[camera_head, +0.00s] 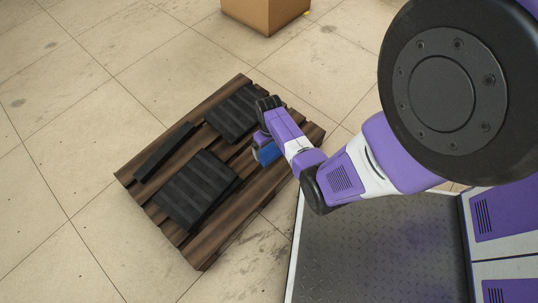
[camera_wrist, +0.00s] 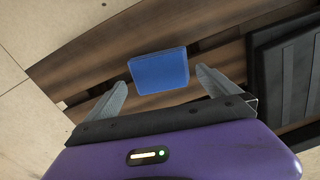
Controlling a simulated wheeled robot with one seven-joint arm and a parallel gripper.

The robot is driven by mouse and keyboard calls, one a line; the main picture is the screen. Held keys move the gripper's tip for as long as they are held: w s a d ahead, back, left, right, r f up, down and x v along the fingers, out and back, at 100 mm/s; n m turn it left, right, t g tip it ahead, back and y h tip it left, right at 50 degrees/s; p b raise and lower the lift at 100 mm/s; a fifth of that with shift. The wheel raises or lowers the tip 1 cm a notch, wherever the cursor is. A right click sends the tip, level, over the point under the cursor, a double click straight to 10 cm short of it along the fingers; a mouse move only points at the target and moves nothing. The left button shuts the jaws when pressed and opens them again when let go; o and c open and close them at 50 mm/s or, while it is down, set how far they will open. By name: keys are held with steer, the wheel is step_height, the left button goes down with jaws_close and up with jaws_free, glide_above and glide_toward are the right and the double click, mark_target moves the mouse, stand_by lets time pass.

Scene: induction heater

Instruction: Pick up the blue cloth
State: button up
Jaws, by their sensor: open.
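The blue cloth (camera_wrist: 159,70) is a flat, folded-looking blue rectangle lying on the slats of a brown wooden pallet (camera_wrist: 95,65). In the wrist view it is ahead of my gripper (camera_wrist: 160,88), between the lines of the two grey fingers and apart from them. My gripper is open and empty. In the head view part of the blue cloth (camera_head: 266,153) shows beside my wrist, on the right part of the pallet (camera_head: 217,246); my arm hides the rest. The fingertips are not clear in the head view.
Black ribbed pads (camera_head: 196,188) and (camera_head: 232,112) lie on the pallet, with a narrow black piece (camera_head: 163,152) at its left. One dark pad (camera_wrist: 290,75) is right of the cloth in the wrist view. A cardboard box (camera_head: 265,12) stands at the back.

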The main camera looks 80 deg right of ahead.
mark_target(269, 151)
step_height(269, 151, down, 4)
steer(key=shift+r+b, duration=0.1)
steer(key=shift+b, duration=0.9)
steer(key=c, duration=1.1)
steer(key=shift+r, duration=0.1)
step_height(269, 151, up, 20)
steer(key=p, duration=1)
steer(key=shift+a, duration=0.1)
